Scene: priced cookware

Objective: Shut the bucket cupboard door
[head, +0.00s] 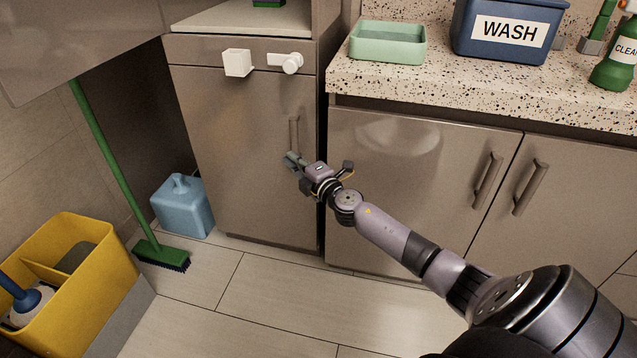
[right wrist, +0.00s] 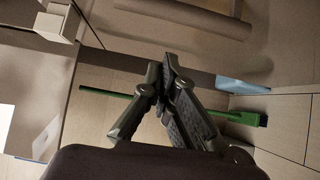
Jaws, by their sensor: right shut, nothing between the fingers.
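A narrow taupe cupboard door (head: 245,150) stands left of the counter in the head view, with an upright bar handle (head: 294,132) near its right edge. It looks flush or nearly flush with its frame; I cannot tell whether it is fully shut. My right gripper (head: 292,160) is in front of the door, just below the handle; contact is unclear. Its fingers are shut and empty, and they also show together in the right wrist view (right wrist: 172,72). No bucket is visible behind the door. My left gripper is not in view.
A white block (head: 237,63) and white latch (head: 286,63) sit above the door. A blue container (head: 182,206), green broom (head: 112,165) and yellow bucket (head: 62,255) stand left. Counter cupboards (head: 415,180) are at right. The floor (head: 265,290) in front is clear.

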